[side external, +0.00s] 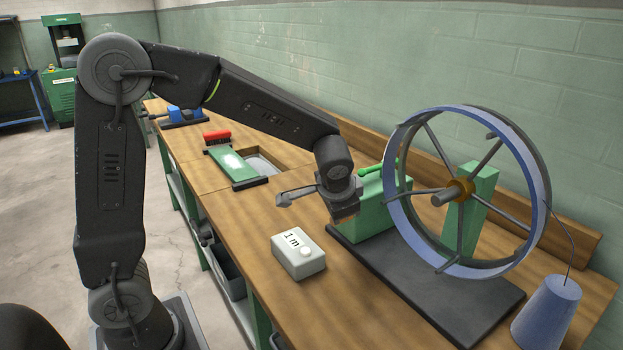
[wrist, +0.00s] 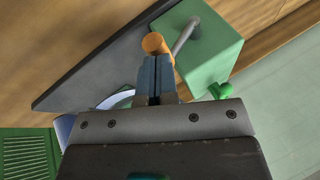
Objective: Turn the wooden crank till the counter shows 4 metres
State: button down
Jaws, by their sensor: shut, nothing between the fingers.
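The wooden crank handle (wrist: 153,42) is a round orange-brown peg in the wrist view, on a grey crank arm (wrist: 185,34) from the green box (wrist: 208,55). My gripper (wrist: 155,60) is shut and empty, its tips right by the peg; I cannot tell whether they touch it. In the side view my gripper (side external: 343,212) is at the front of the green box (side external: 372,212) and the wooden peg is hidden. The counter (side external: 299,257), a pale box on the bench, reads "1 m". The blue-rimmed spoked wheel (side external: 393,222) stands upright right of the green box.
A blue cone (side external: 547,312) with a thread up to the wheel stands at the right. A green lever (side external: 378,170) tops the green box. A dark base plate (side external: 440,300) lies under the machine.

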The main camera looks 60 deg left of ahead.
notch_tip(320, 180, down, 3)
jog(key=d, duration=0.2)
jog(key=y, duration=0.3)
send_over(336, 269)
jog(key=d, duration=0.3)
jog(key=shift+m, duration=0.4)
jog(key=f, duration=0.4)
jog(key=shift+a+f, duration=0.15)
jog(key=shift+a, duration=0.05)
jog(key=y, duration=0.1)
jog(key=f+y, duration=0.1)
jog(key=f, duration=0.1)
jog(key=shift+a+f+m+t+y, duration=0.1)
jog(key=shift+a+m+t+y, duration=0.2)
jog(key=shift+y, duration=0.1)
jog(key=f+y, duration=0.1)
jog(key=a+f+y, duration=0.1)
jog(key=y, duration=0.1)
jog(key=shift+a+f+m, duration=0.15)
jog(key=shift+f+m, duration=0.15)
jog(key=shift+m, duration=0.1)
jog(key=shift+a+f, duration=0.35)
